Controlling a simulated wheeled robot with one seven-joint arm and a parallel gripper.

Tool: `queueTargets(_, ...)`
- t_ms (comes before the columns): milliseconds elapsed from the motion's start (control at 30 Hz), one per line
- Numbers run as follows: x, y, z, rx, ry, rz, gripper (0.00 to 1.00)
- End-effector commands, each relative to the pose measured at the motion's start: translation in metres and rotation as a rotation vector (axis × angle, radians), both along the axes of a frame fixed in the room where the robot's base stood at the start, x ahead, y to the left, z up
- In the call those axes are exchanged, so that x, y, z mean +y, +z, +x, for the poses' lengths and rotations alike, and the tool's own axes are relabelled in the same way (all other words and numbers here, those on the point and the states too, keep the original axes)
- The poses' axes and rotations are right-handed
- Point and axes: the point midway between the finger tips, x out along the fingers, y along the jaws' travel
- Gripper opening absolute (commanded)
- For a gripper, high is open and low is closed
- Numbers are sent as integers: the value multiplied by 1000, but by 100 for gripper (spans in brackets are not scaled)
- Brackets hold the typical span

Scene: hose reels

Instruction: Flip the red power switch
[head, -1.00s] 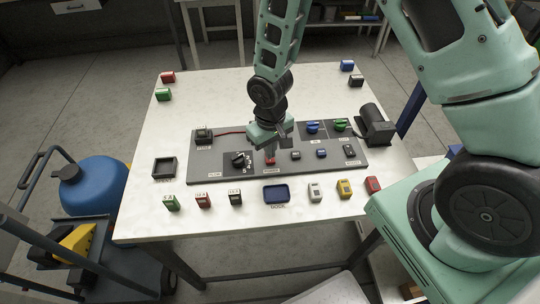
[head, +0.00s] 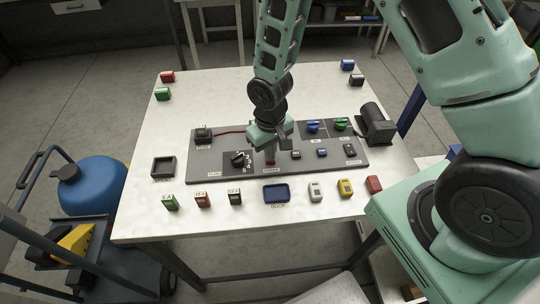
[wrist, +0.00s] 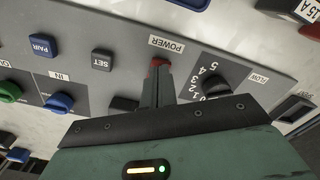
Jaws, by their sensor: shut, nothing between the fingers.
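The red power switch (wrist: 158,62) sits on the grey panel beside the POWER label (wrist: 167,44) in the wrist view. My gripper (wrist: 157,80) is shut and empty, with its fingertips right at the red switch and covering part of it. I cannot tell whether they press on it. In the head view the red switch (head: 270,161) shows just under my gripper (head: 270,152), which points down at the panel (head: 210,172). The switch's tilt is hard to make out.
A black FLOW dial (head: 238,158) is left of the switch. Small buttons, such as the SET button (wrist: 101,60), and blue (head: 313,126) and green (head: 340,124) knobs are to its right. A black motor-like block (head: 376,126) stands at the panel's right end. Several coloured blocks line the table.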

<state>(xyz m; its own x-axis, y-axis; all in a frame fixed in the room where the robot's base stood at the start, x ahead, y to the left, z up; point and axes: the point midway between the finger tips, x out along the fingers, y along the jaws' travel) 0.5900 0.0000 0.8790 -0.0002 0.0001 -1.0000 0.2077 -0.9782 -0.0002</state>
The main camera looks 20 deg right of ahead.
Motion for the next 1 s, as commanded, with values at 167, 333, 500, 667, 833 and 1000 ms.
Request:
queueTargets(167,0,-3,0,0,0,0,0)
queueTargets(333,0,-6,0,0,0,0,0)
queueTargets(500,0,-8,0,0,0,0,0)
queueTargets(667,0,-5,0,-1,0,0,0)
queueTargets(833,0,6,0,0,-1,0,0)
queueTargets(1000,0,20,0,0,0,0,0)
